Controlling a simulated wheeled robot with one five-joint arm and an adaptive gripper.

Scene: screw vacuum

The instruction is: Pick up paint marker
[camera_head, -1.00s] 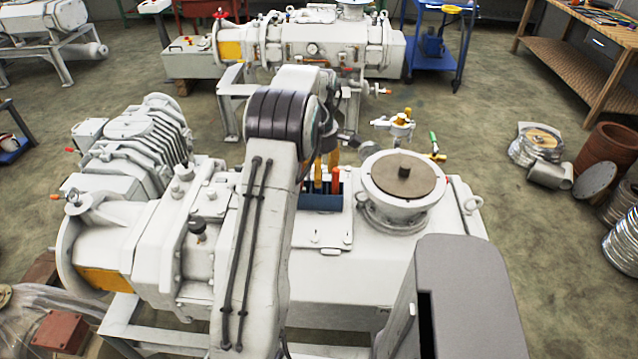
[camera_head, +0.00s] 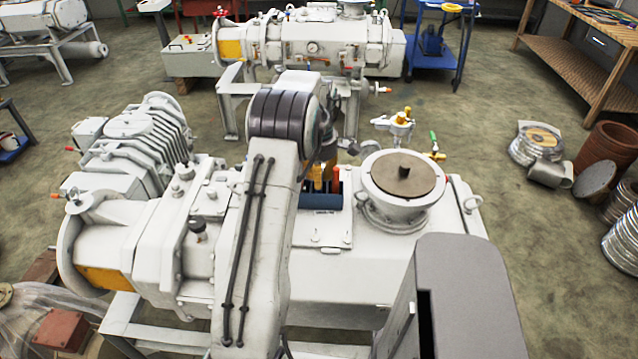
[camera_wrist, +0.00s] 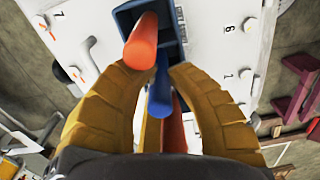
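A blue holder box (camera_head: 322,201) stands on the white machine, left of the round flange. It also shows at the top of the wrist view (camera_wrist: 124,17). An orange-red marker (camera_wrist: 141,42) stands up from it, also seen in the head view (camera_head: 337,178). A blue marker (camera_wrist: 160,95) points up between the yellow fingers of my gripper (camera_wrist: 155,68). A reddish-brown piece (camera_wrist: 174,130) shows lower between the fingers, partly hidden. My gripper is open, its fingertips apart on both sides of the blue marker. In the head view my gripper (camera_head: 323,178) is largely hidden by my arm.
The round flange with a brown disc (camera_head: 404,174) rises close to the right of the box. A valve with a yellow part (camera_head: 400,125) stands behind it. Ribbed machine parts (camera_head: 135,150) lie to the left. A blue cart (camera_head: 436,45) stands behind.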

